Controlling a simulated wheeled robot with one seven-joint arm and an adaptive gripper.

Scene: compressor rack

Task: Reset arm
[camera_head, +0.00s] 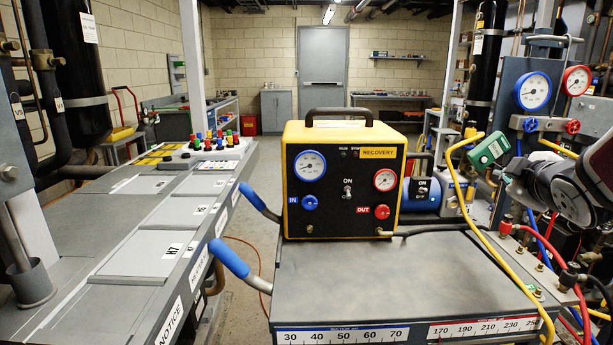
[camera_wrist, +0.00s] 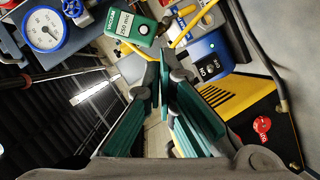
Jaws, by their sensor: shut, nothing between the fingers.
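My gripper (camera_wrist: 164,76) shows in the wrist view with green pads on its dark fingers. Its fingertips are together and hold nothing. In the head view my arm reaches in from the right edge, and my gripper (camera_head: 512,182) is at its left end, beside the hoses. A green gauge box (camera_head: 488,150) on a yellow hose is just up and left of it. The box (camera_wrist: 133,26) also shows in the wrist view, above and left of the fingertips, apart from them in the picture.
A yellow recovery unit (camera_head: 345,132) stands on the grey cart top (camera_head: 400,275). Yellow, blue and red hoses hang around the right side. A blue gauge (camera_head: 532,91) and a red gauge (camera_head: 576,80) sit above my arm. A long grey panel (camera_head: 130,238) lies left; floor shows between.

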